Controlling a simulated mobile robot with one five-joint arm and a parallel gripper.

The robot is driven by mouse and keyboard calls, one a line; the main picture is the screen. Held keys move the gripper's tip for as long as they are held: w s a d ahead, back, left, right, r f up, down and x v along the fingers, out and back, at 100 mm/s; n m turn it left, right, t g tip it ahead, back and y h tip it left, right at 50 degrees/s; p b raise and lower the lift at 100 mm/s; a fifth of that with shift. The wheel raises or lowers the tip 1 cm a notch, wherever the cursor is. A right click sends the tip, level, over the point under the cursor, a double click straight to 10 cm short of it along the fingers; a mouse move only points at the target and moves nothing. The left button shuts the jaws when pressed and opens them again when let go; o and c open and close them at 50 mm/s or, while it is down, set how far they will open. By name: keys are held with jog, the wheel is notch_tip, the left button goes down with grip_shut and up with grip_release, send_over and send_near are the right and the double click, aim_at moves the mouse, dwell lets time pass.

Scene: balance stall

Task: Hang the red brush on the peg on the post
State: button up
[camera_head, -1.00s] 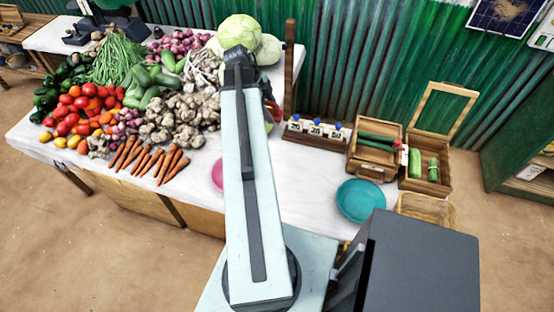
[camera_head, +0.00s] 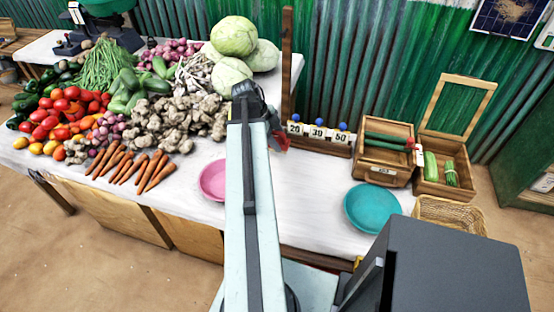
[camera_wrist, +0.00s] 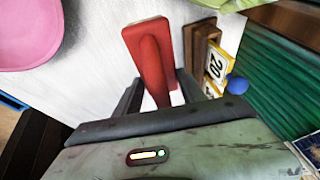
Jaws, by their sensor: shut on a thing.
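My gripper (camera_wrist: 160,92) is shut on the red brush (camera_wrist: 150,55), seen from above between the two dark fingers in the wrist view. In the head view a bit of the red brush (camera_head: 279,138) shows just right of my arm's end, above the table near the post. The wooden post (camera_head: 287,60) stands upright at the back of the table, behind and right of my arm's end. I cannot make out the peg. My arm hides most of the gripper in the head view.
A card rack (camera_head: 318,142) with blue knobs stands right of the post. Cabbages (camera_head: 233,36) are heaped left of it. A pink plate (camera_head: 212,181) and a teal plate (camera_head: 372,208) lie in front. Wooden boxes (camera_head: 385,173) stand farther right.

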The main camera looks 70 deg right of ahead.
jog(key=shift+f+b, duration=2.3)
jog(key=shift+f, duration=0.55)
jog(key=o, duration=1.3)
jog(key=p+v, duration=0.4)
jog(key=v, duration=0.1)
jog(key=p+v, duration=0.2)
jog(key=p, duration=0.1)
jog(key=shift+d+r, duration=0.3)
jog(key=shift+r, duration=0.05)
jog(key=shift+w+a+r, duration=0.1)
jog(key=shift+w+r, duration=0.05)
jog(key=shift+r, duration=0.1)
jog(key=shift+f, duration=0.1)
